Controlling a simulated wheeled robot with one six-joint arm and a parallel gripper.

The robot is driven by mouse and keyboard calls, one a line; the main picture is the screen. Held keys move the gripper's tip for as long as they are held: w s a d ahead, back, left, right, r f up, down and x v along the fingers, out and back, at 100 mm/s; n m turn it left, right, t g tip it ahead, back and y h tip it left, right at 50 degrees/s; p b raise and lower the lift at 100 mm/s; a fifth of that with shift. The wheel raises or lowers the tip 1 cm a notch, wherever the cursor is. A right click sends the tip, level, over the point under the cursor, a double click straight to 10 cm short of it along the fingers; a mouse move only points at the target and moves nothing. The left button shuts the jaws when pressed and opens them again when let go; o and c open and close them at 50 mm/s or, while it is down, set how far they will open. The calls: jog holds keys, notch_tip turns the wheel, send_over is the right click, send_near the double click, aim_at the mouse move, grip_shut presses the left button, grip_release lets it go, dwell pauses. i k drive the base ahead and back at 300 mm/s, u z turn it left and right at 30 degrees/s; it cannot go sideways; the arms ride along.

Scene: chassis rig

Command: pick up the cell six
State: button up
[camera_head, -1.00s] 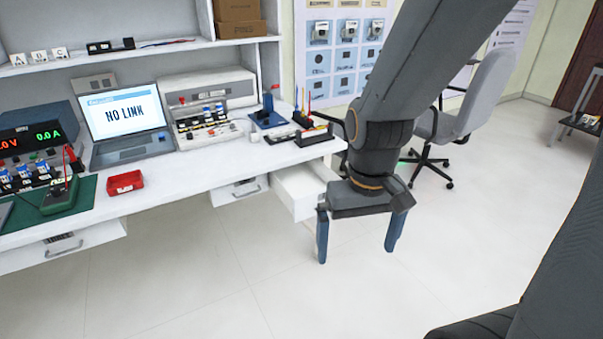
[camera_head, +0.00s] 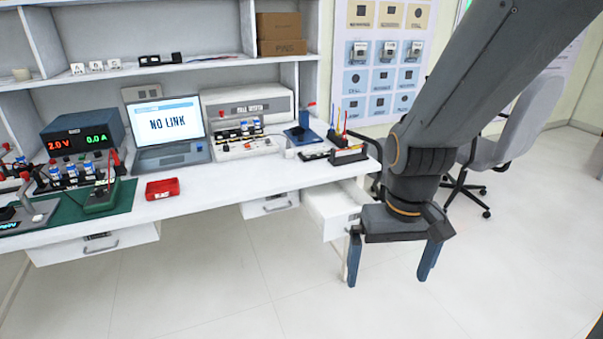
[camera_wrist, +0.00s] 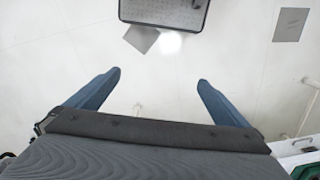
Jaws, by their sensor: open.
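My gripper (camera_head: 390,262) is open and empty, pointing down over the floor in front of the open drawer at the right end of the bench. Its two blue fingers also show spread apart in the wrist view (camera_wrist: 160,85). Blue-and-white cells stand in a holder (camera_head: 237,132) in front of the cell tester on the bench, and more stand in a rack (camera_head: 72,177) at the left by the power supply. The labels are too small to tell which is cell six. My gripper is well apart from all of them.
The white bench (camera_head: 225,178) carries a laptop (camera_head: 170,130) reading NO LINK, a red tray (camera_head: 162,189), a green mat (camera_head: 122,198) and a blue stand (camera_head: 303,134). An open drawer (camera_head: 335,205) sticks out beside my gripper. A grey chair (camera_head: 500,135) stands at right. The front floor is clear.

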aim_at(244, 122)
jog(key=u, duration=0.3)
jog(key=i, duration=1.1)
jog(key=u, duration=0.35)
jog(key=i, duration=0.95)
jog(key=z, duration=0.05)
